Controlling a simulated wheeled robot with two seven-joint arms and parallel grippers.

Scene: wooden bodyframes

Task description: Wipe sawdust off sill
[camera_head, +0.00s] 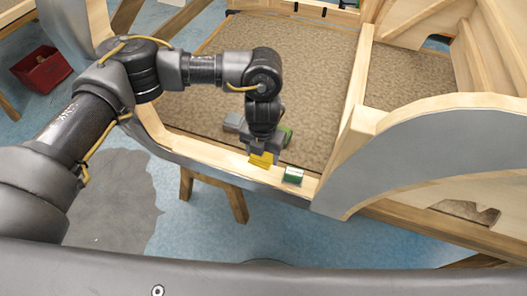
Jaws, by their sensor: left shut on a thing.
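The pale wooden sill (217,151) runs along the near edge of the body frame, with a grey outer face. My left gripper (262,155) points down over the sill and is shut on a small yellow block (262,160), perhaps a sponge. The block is at the sill's top; whether it touches is hard to tell. I cannot make out sawdust on the sill. My right gripper is not in view.
A small green-and-white box (293,175) stands on the sill just right of the gripper. A green object (287,136) and a grey one (232,121) sit behind it by the brown carpeted floor (312,70). A red bin (42,69) stands far left.

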